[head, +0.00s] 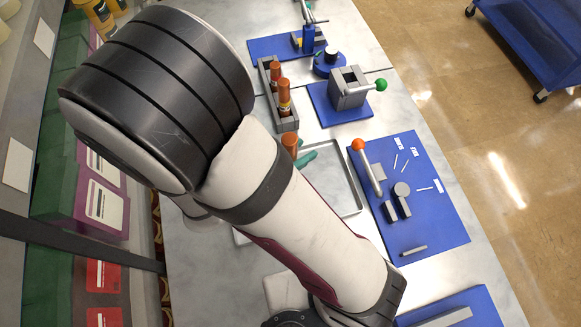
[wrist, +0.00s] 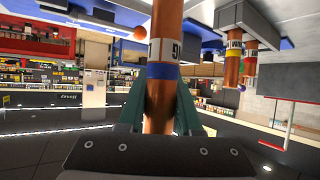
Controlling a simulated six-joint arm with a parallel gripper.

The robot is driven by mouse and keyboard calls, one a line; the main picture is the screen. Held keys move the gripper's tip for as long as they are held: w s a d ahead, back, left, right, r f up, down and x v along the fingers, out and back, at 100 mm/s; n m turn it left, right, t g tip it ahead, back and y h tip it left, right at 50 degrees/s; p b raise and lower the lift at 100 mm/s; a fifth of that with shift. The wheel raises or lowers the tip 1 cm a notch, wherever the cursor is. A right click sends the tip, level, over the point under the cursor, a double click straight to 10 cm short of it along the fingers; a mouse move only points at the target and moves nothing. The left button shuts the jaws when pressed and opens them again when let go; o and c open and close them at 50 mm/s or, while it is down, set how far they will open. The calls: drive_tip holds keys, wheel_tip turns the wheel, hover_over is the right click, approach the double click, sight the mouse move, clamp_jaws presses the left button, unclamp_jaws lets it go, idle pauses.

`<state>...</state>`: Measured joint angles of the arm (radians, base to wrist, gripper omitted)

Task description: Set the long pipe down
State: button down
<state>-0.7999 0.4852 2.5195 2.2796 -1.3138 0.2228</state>
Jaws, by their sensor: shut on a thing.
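The long pipe, copper-brown, stands between the teal fingers of my gripper (wrist: 160,100) in the wrist view. A blue band and a white label are on the pipe (wrist: 165,48) above the fingers; its upper end runs out of the picture. My gripper is shut on it. In the head view my arm hides most of the gripper; a teal finger (head: 306,159) shows beside the pipe's orange-brown top (head: 290,143). The pipe's lower end is hidden there. It is over or beside the grey-rimmed tray (head: 351,178); I cannot tell its height.
A grey rack (head: 290,124) holding more orange-brown pipes (head: 284,95) stands just behind. A blue mat (head: 440,225) with an orange-knobbed lever (head: 370,168) and small grey parts lies to the right. A grey block with a green-knobbed handle (head: 350,88) stands farther back.

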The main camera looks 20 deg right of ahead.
wheel_tip(320, 180, down, 6)
drive_tip(key=shift+f, duration=0.1)
drive_tip(key=c, duration=0.6)
unclamp_jaws()
